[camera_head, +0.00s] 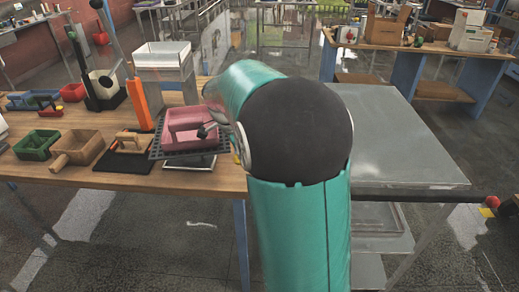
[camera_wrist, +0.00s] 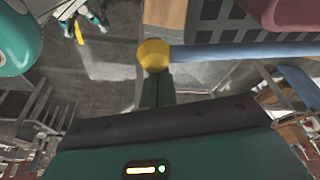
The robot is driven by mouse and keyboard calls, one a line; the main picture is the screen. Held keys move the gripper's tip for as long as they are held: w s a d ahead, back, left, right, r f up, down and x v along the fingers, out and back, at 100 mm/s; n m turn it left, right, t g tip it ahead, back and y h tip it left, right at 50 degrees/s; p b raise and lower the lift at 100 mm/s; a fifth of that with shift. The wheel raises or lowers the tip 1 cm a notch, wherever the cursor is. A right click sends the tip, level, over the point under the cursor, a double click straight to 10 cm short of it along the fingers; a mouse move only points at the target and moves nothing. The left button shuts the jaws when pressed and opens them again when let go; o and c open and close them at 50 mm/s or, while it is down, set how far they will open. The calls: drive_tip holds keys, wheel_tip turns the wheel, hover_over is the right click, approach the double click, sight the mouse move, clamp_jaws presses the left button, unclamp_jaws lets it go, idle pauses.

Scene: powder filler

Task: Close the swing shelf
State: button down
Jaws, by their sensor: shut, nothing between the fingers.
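A dark perforated shelf (camera_head: 224,147), which seems to be the swing shelf, sits at the right end of the wooden bench and carries a pink box (camera_head: 186,131). A black knob sits at the box's right side. In the wrist view the perforated shelf (camera_wrist: 213,20) is at the top, with a pink edge (camera_wrist: 287,10) at the top right. My gripper (camera_wrist: 154,56) shows there as a dark finger part with a yellow tip, shut and empty. It appears apart from the shelf, though depth is unclear. In the head view my teal arm hides most of the gripper.
Another bench stands behind.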

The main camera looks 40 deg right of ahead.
drive_tip(key=w+a+m, duration=0.1)
drive_tip(key=w+a, duration=0.2)
drive_tip(key=a, duration=0.3)
drive_tip(key=shift+w+a, duration=0.3)
drive_tip(key=shift+w+a, duration=0.1)
drive_tip(key=shift+a, duration=0.1)
drive_tip(key=shift+d, duration=0.1)
drive_tip(key=d, duration=0.1)
drive_tip(key=s+d, duration=0.2)
drive_tip(key=shift+d+f, duration=0.4)
drive_tip(key=d+v, duration=0.1)
drive_tip(key=v, duration=0.8)
drive_tip(key=s+a+r+n+t+y, duration=0.1)
drive_tip(key=s+a+r+n+t, duration=0.1)
drive_tip(key=s+a+r+n, duration=0.35)
drive_tip(key=s+a+f+n+t+y, duration=0.1)
drive_tip(key=s+a+f+n+t, duration=0.1)
drive_tip(key=s+a+n, duration=0.3)
drive_tip(key=s+a+f+n+t+y, duration=0.1)
drive_tip(key=s+a+f+n, duration=0.4)
drive_tip(key=s+n, duration=0.6)
drive_tip(key=s+t, duration=0.1)
drive_tip(key=s, duration=0.1)
drive_tip(key=shift+s+a+n+t, duration=0.3)
drive_tip(key=shift+a+n, duration=0.05)
drive_tip(key=shift+a, duration=0.05)
